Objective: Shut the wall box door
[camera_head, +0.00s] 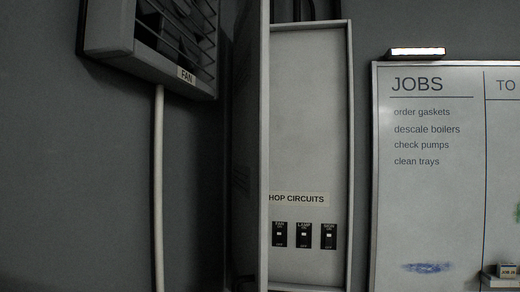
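The wall box (311,120) is mounted on the grey wall in the middle of the head view. Its light inner panel shows, with a label "HOP CIRCUITS", its left end hidden, and three black switches below it. The box door (246,150) stands open at the left side of the box, seen nearly edge-on as a dark face with a pale edge. The door's edge covers the left part of the inner panel. The bottom of the door is cut off or dark. Neither gripper shows in this view.
A fan (150,45) in a grey housing hangs at the upper left, with a pale vertical conduit (158,190) below it. A whiteboard (430,220) headed "JOBS" is right of the box, with a lit lamp (416,52) above. A small ledge (500,280) is at the lower right.

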